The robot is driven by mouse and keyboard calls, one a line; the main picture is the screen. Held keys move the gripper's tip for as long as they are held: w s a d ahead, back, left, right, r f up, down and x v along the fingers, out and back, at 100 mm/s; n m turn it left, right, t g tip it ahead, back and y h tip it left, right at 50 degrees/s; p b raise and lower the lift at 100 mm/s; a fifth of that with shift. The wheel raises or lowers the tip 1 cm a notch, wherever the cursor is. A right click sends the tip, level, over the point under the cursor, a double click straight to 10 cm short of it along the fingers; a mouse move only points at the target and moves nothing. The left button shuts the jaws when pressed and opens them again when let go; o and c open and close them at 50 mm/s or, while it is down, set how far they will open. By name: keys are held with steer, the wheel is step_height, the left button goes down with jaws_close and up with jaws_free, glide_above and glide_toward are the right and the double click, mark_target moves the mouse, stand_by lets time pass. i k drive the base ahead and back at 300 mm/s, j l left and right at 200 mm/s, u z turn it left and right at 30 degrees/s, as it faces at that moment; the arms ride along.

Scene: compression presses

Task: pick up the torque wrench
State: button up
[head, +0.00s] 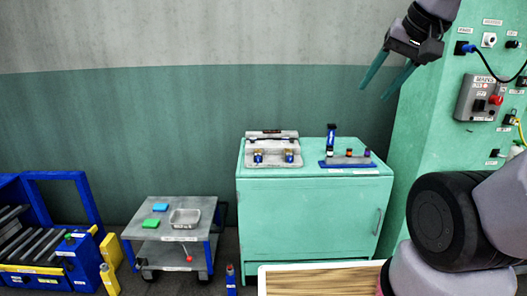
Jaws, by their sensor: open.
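I cannot pick out a torque wrench with certainty in the head view. The small tools here are too small to tell apart. A blue holder (345,163) on the green cabinet (310,215) carries an upright dark blue item (331,140) and several small pieces. My gripper (374,91) is at the upper right, in the air above the cabinet in the picture. Its two teal fingers point down and left, spread apart with nothing between them.
A grey fixture (273,150) stands at the cabinet's left. A grey cart (172,217) holds a metal tray (185,219) and green and blue blocks. A blue roller frame (32,232) is far left. A panel with switches and cables (480,98) is right. A wood-topped surface (320,281) is in front.

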mark_target(332, 127)
steer(key=i+l+u, duration=0.25)
steer(key=i, duration=0.25)
steer(key=i+l+u, duration=0.25)
steer(key=i, duration=0.2)
steer(key=i+l, duration=0.25)
steer(key=l, duration=0.15)
steer(key=i+l+z, duration=0.1)
steer(key=i+l, duration=0.15)
steer(key=l, duration=0.15)
steer(key=i+l, duration=0.25)
steer(key=l+z, duration=0.05)
steer(key=l, duration=0.05)
